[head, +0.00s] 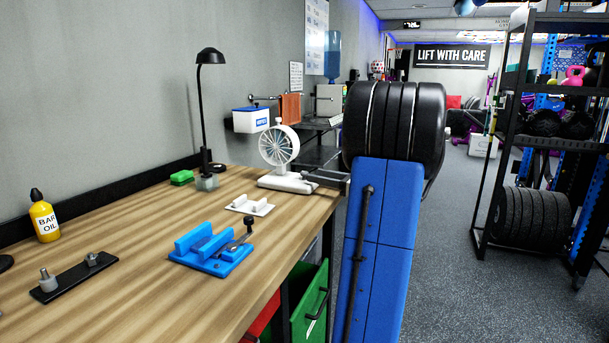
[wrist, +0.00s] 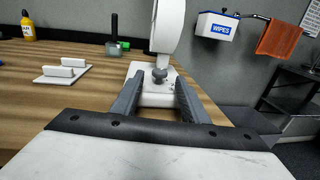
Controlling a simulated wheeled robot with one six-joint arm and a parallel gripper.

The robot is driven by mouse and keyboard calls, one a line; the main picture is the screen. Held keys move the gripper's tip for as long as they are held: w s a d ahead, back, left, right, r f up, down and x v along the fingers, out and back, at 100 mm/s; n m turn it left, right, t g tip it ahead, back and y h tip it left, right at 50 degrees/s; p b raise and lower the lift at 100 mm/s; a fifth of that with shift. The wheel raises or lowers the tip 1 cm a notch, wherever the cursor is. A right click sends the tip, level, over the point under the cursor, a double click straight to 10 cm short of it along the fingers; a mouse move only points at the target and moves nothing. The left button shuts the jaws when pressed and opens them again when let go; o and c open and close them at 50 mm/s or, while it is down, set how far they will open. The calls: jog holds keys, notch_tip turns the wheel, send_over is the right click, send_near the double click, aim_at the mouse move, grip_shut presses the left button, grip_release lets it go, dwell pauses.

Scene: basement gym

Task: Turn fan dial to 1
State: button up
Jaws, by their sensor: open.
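The white desk fan (head: 278,147) stands at the right rear of the wooden workbench, on a white base (head: 287,182). In the wrist view, the lower part of its round head (wrist: 168,25) and its base (wrist: 152,98) show. A small grey dial (wrist: 160,74) sits on the base below the head; its setting is too small to read. My gripper (wrist: 160,82) is open, with one finger on each side of the dial in the picture. I cannot tell whether either finger touches it. In the head view my gripper (head: 312,179) is at the right side of the fan base.
On the bench are a white bracket (head: 249,205), blue vise (head: 211,248), black lamp (head: 205,110), green block (head: 182,177), yellow oil bottle (head: 44,219) and a black plate with bolts (head: 75,275). A wipes box (head: 250,120) and orange towel (head: 290,108) hang behind.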

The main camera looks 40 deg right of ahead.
aim_at(304, 172)
jog(key=shift+x, duration=3.1)
jog(key=shift+c, duration=0.2)
jog(key=c, duration=1)
